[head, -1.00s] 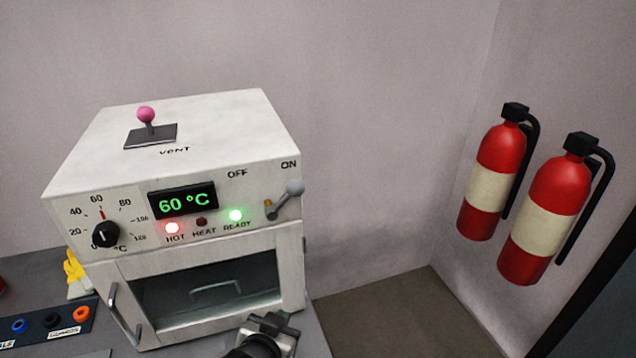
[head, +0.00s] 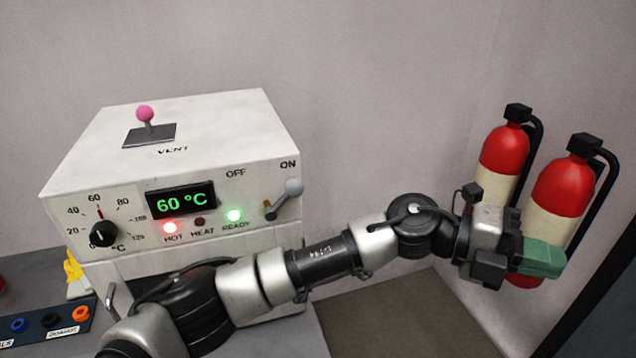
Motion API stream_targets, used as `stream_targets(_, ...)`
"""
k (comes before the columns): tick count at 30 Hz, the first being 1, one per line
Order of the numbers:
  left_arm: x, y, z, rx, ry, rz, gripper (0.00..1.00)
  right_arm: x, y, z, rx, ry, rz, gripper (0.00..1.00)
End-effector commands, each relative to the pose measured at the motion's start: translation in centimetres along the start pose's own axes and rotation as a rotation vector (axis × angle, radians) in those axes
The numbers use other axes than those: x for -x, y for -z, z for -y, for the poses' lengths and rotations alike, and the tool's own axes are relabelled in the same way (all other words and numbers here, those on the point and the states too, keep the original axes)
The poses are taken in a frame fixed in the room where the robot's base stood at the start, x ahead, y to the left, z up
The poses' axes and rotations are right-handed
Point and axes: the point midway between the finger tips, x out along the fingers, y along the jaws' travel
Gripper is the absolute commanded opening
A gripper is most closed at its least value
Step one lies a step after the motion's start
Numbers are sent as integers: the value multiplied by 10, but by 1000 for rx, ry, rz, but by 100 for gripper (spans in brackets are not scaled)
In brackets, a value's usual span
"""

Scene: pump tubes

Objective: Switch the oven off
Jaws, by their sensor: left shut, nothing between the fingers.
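The white oven (head: 225,115) stands on the bench at the left of the head view. Its grey lever (head: 286,200) with a ball end tilts up to the right, toward the ON mark and away from OFF. The display (head: 181,201) reads 60 °C in green. The HOT lamp is lit red, the READY lamp green, and the HEAT lamp is dark. My left gripper (head: 541,259), with green fingers, is shut and empty, well to the right of the lever and in front of the fire extinguishers. My right gripper is not in view.
Two red fire extinguishers (head: 505,148) hang on the right wall behind my left gripper. A pink-knobbed vent lever (head: 146,117) stands on the oven top. A temperature dial (head: 103,233) is on the oven front. My left arm crosses in front of the oven door.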

Motion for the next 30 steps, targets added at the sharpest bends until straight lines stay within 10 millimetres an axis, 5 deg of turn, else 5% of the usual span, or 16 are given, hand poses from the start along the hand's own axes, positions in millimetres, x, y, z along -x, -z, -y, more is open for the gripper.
stream_targets(5, 6, 4, -30, -112, -426, -192, 0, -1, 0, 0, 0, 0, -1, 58)
stream_targets(12, 76, -18, -42, -147, -1059, -312, 0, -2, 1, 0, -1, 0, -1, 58)
stream_targets(17, 143, -36, -7, -93, -1482, -279, 0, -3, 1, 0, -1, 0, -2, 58)
stream_targets(21, 190, -41, 41, -8, -1772, -193, 0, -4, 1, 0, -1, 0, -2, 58)
stream_targets(25, 216, -38, 79, 66, -1940, -117, 0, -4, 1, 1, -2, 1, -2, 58)
stream_targets(30, 230, -34, 102, 116, -2029, -63, 0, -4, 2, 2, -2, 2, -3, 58)
